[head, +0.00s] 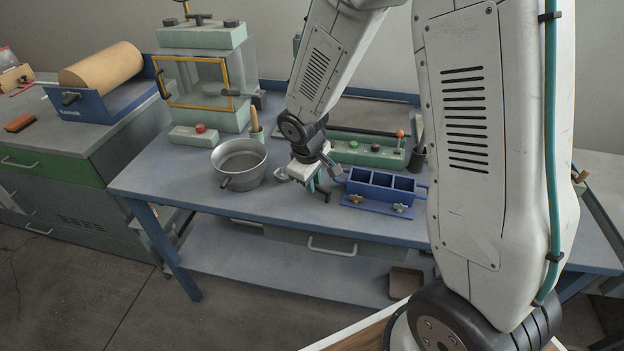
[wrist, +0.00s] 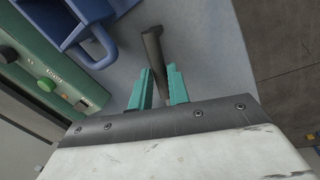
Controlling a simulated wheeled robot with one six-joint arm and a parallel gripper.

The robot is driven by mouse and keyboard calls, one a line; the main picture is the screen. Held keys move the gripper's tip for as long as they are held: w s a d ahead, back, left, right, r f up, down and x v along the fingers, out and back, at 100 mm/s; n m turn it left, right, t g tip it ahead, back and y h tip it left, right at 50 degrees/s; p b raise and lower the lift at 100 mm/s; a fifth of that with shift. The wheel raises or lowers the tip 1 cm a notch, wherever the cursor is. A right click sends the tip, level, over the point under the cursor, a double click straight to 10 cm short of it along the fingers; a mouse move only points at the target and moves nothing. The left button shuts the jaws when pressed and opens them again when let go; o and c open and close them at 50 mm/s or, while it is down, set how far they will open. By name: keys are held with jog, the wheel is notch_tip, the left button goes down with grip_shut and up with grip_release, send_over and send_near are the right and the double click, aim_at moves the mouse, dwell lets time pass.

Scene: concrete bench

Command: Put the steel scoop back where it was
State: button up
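My gripper (head: 318,188) is low over the blue-edged bench, between the metal pan and the blue three-part mould. Its teal fingers show in the wrist view (wrist: 160,82), one on each side of a dark handle (wrist: 153,48), with little or no gap. This looks like the handle of the steel scoop; its end points away from the gripper. I cannot tell whether the scoop touches the bench.
The metal pan (head: 239,161) stands left of my gripper. The blue mould (head: 381,188) stands close on the right, with a green control box (head: 365,152) behind it. A green press (head: 203,80) stands at the back left. The bench front (head: 285,205) is bare.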

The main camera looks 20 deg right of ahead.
jog(key=o, duration=0.3)
jog(key=v, duration=1.1)
jog(key=s+d+r+m, duration=0.1)
jog(key=s+r, duration=0.3)
jog(key=s, duration=0.4)
jog(key=s+d+r+m+y, duration=0.1)
jog(key=s+r+m, duration=0.2)
jog(key=s, duration=0.6)
jog(key=s+d+r+m+y, duration=0.1)
jog(key=s+r+m, duration=0.1)
jog(key=s+r, duration=0.4)
jog(key=shift+s+r, duration=0.15)
jog(key=shift+s, duration=1.05)
jog(key=shift+d, duration=0.1)
